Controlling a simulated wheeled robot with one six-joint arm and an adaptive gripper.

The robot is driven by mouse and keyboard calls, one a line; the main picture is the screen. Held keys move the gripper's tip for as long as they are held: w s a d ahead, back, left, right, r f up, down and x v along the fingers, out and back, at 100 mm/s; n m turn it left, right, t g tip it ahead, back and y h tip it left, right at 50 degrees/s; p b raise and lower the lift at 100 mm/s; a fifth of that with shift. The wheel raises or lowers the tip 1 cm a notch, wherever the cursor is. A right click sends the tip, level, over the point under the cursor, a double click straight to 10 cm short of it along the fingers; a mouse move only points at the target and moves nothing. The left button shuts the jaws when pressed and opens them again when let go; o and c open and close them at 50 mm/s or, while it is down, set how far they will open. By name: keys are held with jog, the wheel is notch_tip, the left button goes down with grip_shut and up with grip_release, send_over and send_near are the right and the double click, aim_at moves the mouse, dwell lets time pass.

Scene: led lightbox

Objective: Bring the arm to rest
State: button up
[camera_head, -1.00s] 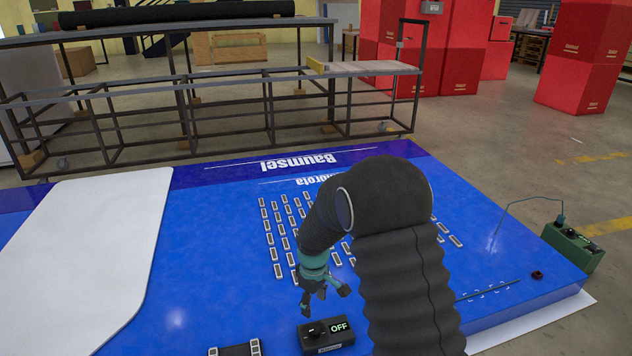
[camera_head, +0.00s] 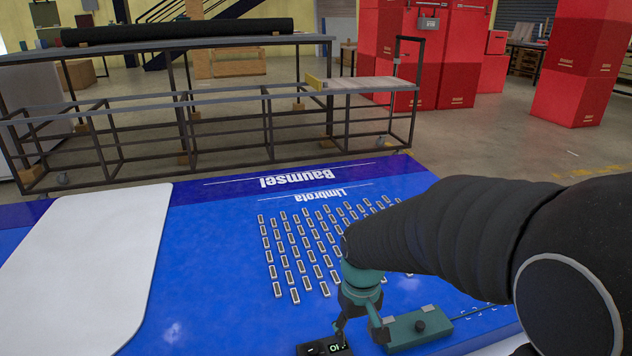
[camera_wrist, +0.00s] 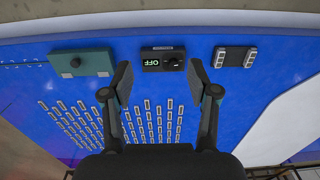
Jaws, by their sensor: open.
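My gripper (camera_head: 360,328) is open and empty, pointing down above the front of the blue panel (camera_head: 220,240). In the wrist view my gripper (camera_wrist: 160,82) shows its two dark fingers spread wide, with nothing between them. My black arm reaches in from the right of the head view. A small black box (camera_wrist: 163,60) with a green display reading OFF lies beyond the fingertips in the wrist view. Its top edge also shows at the bottom of the head view (camera_head: 315,349), partly hidden by a finger.
A teal box (camera_head: 418,329) with a knob lies close beside my gripper. Rows of small light modules (camera_head: 303,250) cover the panel's middle. A black holder (camera_wrist: 235,58) with light modules lies near the black box. A white sheet (camera_head: 100,250) lies left; a metal rack (camera_head: 190,120) stands behind.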

jog(key=s+d+r+m+t+p, duration=0.1)
jog(key=s+d+r+t+p, duration=0.2)
jog(key=s+r, duration=0.3)
jog(key=s+d+r+m+t+p, duration=0.2)
jog(key=s+r, duration=0.4)
jog(key=r, duration=0.8)
jog(key=d+p, duration=0.1)
jog(key=d, duration=0.1)
jog(key=shift+s+d+r+t, duration=0.2)
jog(key=shift+s+d+t, duration=0.15)
jog(key=shift+t, duration=0.05)
dwell(0.5)
